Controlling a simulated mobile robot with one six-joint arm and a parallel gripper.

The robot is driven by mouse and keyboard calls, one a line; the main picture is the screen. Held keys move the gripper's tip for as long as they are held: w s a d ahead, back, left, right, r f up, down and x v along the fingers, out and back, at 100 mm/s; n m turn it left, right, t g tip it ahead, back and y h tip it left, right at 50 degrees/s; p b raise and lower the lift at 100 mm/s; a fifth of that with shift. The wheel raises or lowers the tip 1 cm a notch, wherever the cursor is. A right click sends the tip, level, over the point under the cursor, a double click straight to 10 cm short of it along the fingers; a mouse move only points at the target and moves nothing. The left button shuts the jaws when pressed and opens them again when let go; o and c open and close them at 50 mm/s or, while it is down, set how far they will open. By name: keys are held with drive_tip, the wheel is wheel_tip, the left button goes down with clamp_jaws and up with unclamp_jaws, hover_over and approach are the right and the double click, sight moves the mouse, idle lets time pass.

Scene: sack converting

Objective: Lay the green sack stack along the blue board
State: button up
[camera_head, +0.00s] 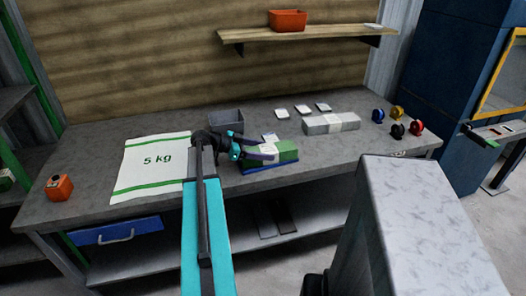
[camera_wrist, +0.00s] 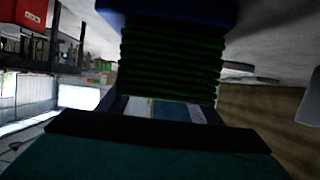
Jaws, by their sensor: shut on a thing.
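The green sack stack (camera_head: 287,151) has a pale band and lies over the blue board (camera_head: 271,169) on the bench in the head view. The board shows as a blue strip along the stack's front edge. My gripper (camera_head: 262,152) reaches in from the left and is shut on the stack. In the wrist view the stack (camera_wrist: 170,65) appears as dark green layers, with the blue board (camera_wrist: 170,10) against it at the top edge. I cannot tell whether the stack rests fully on the board.
A 5 kg sack sheet (camera_head: 155,168) lies left on the bench (camera_head: 345,165). A grey bin (camera_head: 226,120) stands behind my gripper. A grey banded stack (camera_head: 331,123), small white pads (camera_head: 302,109) and several coloured rolls (camera_head: 397,130) lie to the right. An orange device (camera_head: 59,188) sits far left.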

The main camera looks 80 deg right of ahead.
drive_tip(key=o, duration=1.4)
drive_tip(key=shift+c, duration=0.2)
drive_tip(key=b+v, duration=0.2)
drive_tip(key=v, duration=1)
